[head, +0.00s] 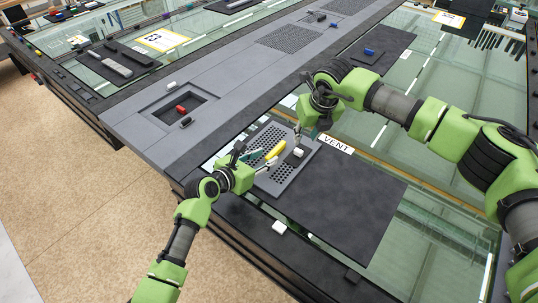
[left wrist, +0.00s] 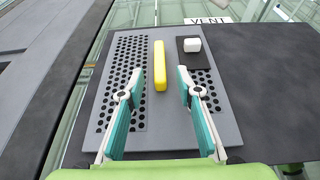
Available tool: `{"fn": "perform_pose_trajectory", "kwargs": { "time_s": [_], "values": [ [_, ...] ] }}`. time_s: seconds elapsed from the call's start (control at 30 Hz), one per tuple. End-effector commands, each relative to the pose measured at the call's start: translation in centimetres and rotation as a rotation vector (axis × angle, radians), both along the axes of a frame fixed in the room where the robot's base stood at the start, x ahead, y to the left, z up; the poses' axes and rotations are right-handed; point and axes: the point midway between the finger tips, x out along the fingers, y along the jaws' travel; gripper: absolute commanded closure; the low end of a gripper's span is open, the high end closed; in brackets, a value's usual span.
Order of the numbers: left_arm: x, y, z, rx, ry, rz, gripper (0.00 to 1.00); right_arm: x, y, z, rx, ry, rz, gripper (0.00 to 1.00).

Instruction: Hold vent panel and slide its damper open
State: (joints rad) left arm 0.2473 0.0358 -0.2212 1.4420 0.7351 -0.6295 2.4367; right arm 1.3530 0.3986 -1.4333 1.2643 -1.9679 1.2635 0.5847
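The vent panel (head: 262,181) is a grey plate with round holes, lying on a dark sheet; it also fills the middle of the left wrist view (left wrist: 170,135). A yellow bar handle (left wrist: 160,65) stands on it. To its right, a white knob (left wrist: 192,45) sits on a dark damper plate (left wrist: 204,60). My left gripper (left wrist: 160,74) is open, its teal fingers either side of the handle's near part, with gaps visible on both sides. My right gripper (head: 299,138) points down near the white knob (head: 298,152); its fingertips are too small to judge.
A white VENT label (head: 337,144) lies beside the panel. A small white block (head: 279,227) lies near the front edge. The dark sheet (head: 350,200) right of the panel is clear.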

Motion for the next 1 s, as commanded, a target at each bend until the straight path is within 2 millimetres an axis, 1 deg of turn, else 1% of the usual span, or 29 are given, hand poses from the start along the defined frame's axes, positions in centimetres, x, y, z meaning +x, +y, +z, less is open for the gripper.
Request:
{"fn": "perform_pose_trajectory", "kwargs": {
  "time_s": [0.03, 0.1, 0.3, 0.7, 0.77, 0.8, 0.83, 1.0],
  "values": [
    [0.6, -0.4, -0.2, 0.001, -0.001, 0.000, 0.68, 0.0, 0.0, 0.0, 0.000, 0.000, 0.000, 0.72],
    [1.2, -0.9, -0.6, 0.000, 0.001, -0.001, 0.68, 0.0, 0.0, 0.0, 0.000, 0.000, 0.000, 0.72],
    [2.3, -1.6, -1.1, 0.001, -0.001, 0.000, 0.68, 0.0, 0.0, 0.0, 0.000, 0.000, 0.000, 0.72],
    [2.6, -1.8, -1.3, 0.001, -0.001, 0.000, 0.68, 0.0, 0.0, 0.0, 0.000, 0.000, 0.000, 0.72],
    [2.6, -1.8, -1.3, 0.001, -0.001, 0.000, 0.84, 0.0, 0.0, 0.0, 0.000, 0.000, 0.000, 0.72],
    [2.6, -1.8, -1.3, 0.001, -0.001, 0.000, 0.94, 0.0, 0.0, 0.0, 0.000, 0.000, 0.000, 0.72],
    [2.6, -1.8, -1.3, 0.001, -0.001, 0.000, 1.00, 0.0, 0.0, 0.0, 0.000, 0.000, 0.000, 0.72],
    [2.6, -1.8, -1.3, 0.001, -0.001, 0.001, 1.00, 0.0, 0.0, 0.0, 0.000, 0.000, 0.001, 0.71]
  ]
}}
